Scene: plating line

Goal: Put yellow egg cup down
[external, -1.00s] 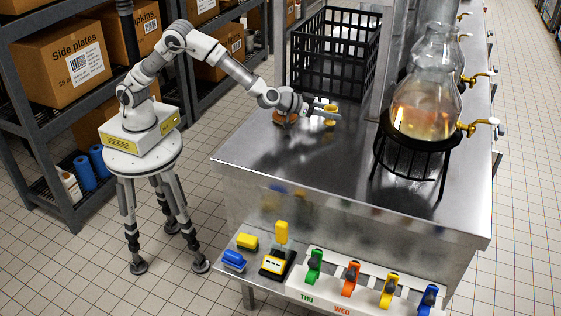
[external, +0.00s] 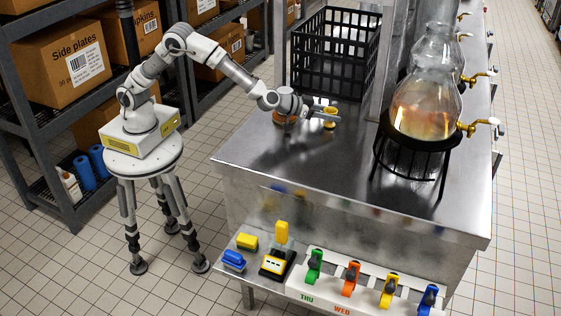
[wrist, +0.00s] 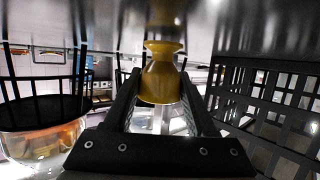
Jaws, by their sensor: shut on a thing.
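The yellow egg cup (external: 330,123) is at the far part of the steel counter (external: 310,165) in the external view. My gripper (external: 327,114) is shut on it from the side, fingers roughly level. In the wrist view, which is upside down, the egg cup (wrist: 161,80) sits between the two fingers (wrist: 160,95), upright relative to the counter. Its foot meets or almost meets its reflection in the counter top; I cannot tell whether it touches.
An orange item (external: 280,117) is partly hidden behind my wrist. A black crate (external: 333,55) stands behind. A glass vessel (external: 425,100) on a black stand (external: 410,160) is to the right. Colored clips (external: 352,278) line a lower shelf.

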